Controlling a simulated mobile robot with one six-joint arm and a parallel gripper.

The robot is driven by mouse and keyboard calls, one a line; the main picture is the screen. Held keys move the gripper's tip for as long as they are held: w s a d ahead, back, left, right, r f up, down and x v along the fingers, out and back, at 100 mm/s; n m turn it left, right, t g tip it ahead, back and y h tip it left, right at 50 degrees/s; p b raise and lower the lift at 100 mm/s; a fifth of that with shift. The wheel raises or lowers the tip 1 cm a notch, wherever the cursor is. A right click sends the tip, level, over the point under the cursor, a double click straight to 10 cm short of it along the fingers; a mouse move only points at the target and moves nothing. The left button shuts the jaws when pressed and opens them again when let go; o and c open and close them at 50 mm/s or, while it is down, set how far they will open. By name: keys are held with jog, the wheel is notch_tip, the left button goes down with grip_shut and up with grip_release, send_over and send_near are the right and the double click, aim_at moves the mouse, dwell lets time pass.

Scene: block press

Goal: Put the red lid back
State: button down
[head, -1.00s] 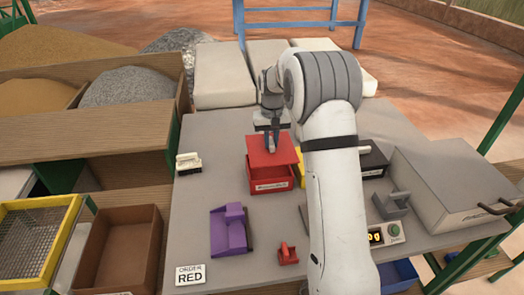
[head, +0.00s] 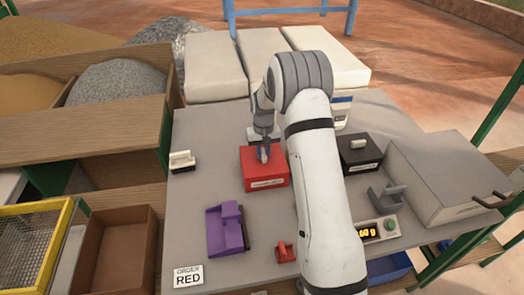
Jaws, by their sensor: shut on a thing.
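The red box (head: 265,183) with a pale front label stands on the grey table, left of my arm. The red lid (head: 279,157) lies over the top of the box and looks level and lined up with it; from here I cannot tell a small gap. My gripper (head: 264,153) points down over the middle of the lid and is shut on it, at the grip on top. The fingers partly hide that grip.
A black lidded box (head: 360,153) and a grey scoop (head: 387,195) stand right of my arm. A grey press case (head: 440,180) fills the right.

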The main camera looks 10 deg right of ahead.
jog(key=shift+f, duration=0.2)
jog(key=c, duration=1.4)
grip_release()
jog(key=shift+r, duration=0.1)
jog(key=shift+o, duration=0.2)
